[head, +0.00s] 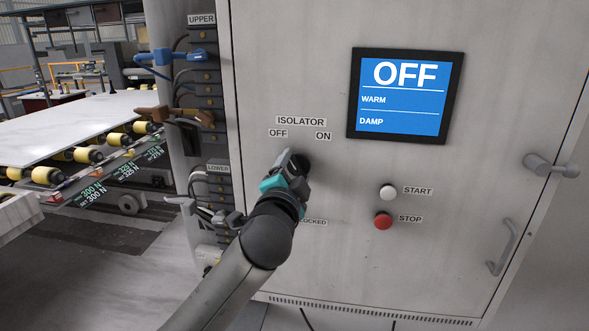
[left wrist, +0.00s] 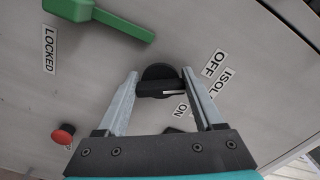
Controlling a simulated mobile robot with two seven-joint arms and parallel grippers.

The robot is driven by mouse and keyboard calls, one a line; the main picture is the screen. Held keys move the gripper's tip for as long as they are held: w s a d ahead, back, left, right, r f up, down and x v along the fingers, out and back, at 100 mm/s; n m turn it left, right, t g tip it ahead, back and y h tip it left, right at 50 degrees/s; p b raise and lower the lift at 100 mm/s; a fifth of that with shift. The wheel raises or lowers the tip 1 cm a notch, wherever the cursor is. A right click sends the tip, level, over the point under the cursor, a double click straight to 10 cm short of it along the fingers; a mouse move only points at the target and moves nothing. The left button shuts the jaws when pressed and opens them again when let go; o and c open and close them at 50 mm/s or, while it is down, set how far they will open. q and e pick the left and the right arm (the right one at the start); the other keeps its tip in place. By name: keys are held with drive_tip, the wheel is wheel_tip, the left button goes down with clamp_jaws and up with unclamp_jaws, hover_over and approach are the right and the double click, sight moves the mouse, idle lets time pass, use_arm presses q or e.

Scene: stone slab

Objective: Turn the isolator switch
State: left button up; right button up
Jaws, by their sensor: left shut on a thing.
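The isolator switch is a black rotary knob (head: 305,163) on the grey cabinet door, under the ISOLATOR label (head: 301,121) with OFF to the left and ON to the right. My left gripper (head: 292,160) is at the knob and hides much of it in the head view. In the left wrist view the gripper's fingers (left wrist: 160,84) are shut on the black knob (left wrist: 157,72), one at each end of its grip bar. A white mark shows on the bar, near the ON label (left wrist: 181,108). My right gripper is not in view.
A screen (head: 404,96) reads OFF, WARM, DAMP. A white START button (head: 387,192) and a red STOP button (head: 383,222) sit to the lower right. A green handle (left wrist: 98,15) is beside the LOCKED label (left wrist: 49,50). A door handle (head: 503,247) protrudes at the right.

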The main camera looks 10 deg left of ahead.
use_arm(q)
drive_tip(key=shift+n, duration=0.9)
drive_tip(key=shift+d, duration=0.1)
drive_tip(key=o, duration=1.4)
drive_tip(key=shift+s, duration=0.1)
drive_tip(key=s+b, duration=0.1)
drive_tip(key=s, duration=1.4)
